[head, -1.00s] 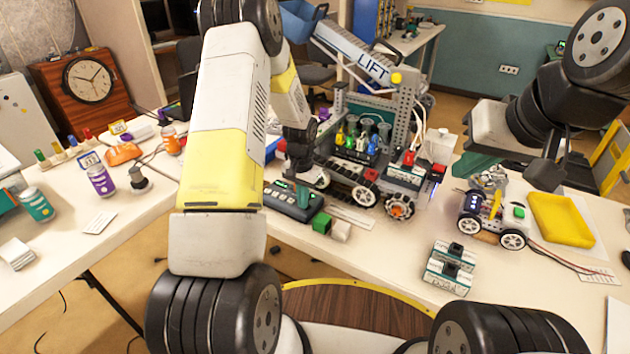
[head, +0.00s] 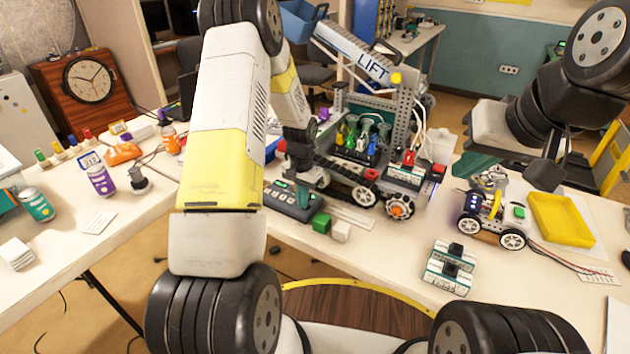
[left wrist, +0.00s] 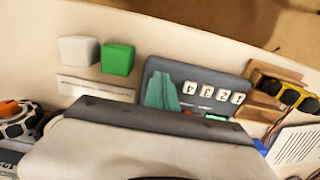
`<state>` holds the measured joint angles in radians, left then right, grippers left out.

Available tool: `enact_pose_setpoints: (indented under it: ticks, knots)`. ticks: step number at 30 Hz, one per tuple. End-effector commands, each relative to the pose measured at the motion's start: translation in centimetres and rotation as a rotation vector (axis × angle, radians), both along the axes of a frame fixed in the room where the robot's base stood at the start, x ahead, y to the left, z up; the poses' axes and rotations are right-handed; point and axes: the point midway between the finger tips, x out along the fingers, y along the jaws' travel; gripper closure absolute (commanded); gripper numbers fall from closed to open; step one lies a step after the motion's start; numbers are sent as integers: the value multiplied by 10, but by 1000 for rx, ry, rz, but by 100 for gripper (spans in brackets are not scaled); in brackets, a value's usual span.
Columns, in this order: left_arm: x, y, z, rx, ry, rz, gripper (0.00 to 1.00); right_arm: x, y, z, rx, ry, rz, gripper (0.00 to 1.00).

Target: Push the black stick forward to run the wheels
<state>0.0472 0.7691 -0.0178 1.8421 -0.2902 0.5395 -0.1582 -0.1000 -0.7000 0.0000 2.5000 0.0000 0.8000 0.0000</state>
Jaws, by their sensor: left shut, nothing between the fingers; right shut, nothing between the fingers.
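The dark grey control box (head: 286,203) lies on the table in front of the tracked lift robot (head: 368,165). In the left wrist view the box (left wrist: 214,82) shows a row of numbered white keys and a small green light. My left gripper (head: 303,196) is shut, its teal fingertips pointing down over the right part of the box. The fingertips also show in the left wrist view (left wrist: 161,92). I cannot make out the black stick; fingers or hand may hide it. Contact cannot be told. My right gripper (head: 474,164) is shut and empty, away at the right above the table.
A green cube (head: 321,223) and a white cube (head: 341,232) lie close right of the box. A small wheeled car (head: 492,219), a yellow tray (head: 562,220) and a teal-white module (head: 450,268) stand further right. The table's front edge is close to the box.

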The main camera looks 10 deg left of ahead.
Motion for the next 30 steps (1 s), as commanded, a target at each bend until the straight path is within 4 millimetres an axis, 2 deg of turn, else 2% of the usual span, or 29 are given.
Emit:
enact_pose_setpoints:
  ticks: [8, 30]
  knots:
    - [-1, 0, 0, 0, -1, 0, 100, 0, 0, 0, 0, 0, 0, 100]
    - [-29, 10, 0, 0, 1, 0, 100, 0, 0, 0, 0, 0, 0, 100]
